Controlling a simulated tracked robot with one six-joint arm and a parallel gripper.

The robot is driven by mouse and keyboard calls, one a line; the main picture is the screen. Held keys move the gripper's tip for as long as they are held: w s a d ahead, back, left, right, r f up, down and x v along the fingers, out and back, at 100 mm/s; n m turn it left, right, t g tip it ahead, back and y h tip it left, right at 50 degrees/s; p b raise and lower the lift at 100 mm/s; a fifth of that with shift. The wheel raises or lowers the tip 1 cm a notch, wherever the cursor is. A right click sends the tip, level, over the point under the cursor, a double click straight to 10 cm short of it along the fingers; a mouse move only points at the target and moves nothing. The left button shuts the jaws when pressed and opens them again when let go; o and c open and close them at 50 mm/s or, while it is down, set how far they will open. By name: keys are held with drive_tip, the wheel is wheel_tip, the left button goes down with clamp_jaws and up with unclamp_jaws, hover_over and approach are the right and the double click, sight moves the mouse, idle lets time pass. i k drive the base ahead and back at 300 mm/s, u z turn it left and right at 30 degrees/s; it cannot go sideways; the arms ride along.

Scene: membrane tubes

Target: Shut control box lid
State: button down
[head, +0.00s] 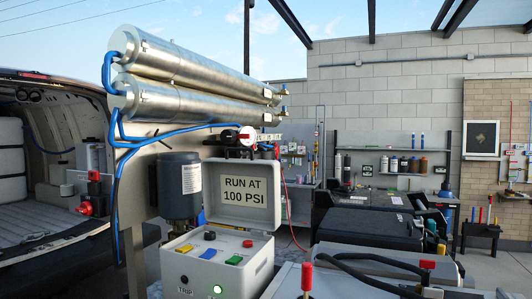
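The control box (236,270) is a pale grey box at the lower centre of the head view. Its top panel carries several coloured buttons, in black, red, blue, yellow and green. A green light (217,289) glows on its front near the word TRIP. The control box lid (213,209) stands open, raised at the back of the box. A label (245,192) inside the lid reads RUN AT 100 PSI. The box's lower part is cut off by the picture edge. My gripper is not in view.
A dark cylindrical motor (180,185) stands close to the lid's left. Two silver membrane tubes (190,72) with blue hoses (114,160) run above. A red cable (287,200) hangs right of the lid. Grey equipment with a red-capped post (307,277) fills the lower right.

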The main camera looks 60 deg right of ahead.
sight(244, 194)
drive_tip(key=z, duration=0.05)
drive_tip(key=k, duration=1.9)
drive_tip(key=z, duration=0.5)
drive_tip(key=i, duration=1.2)
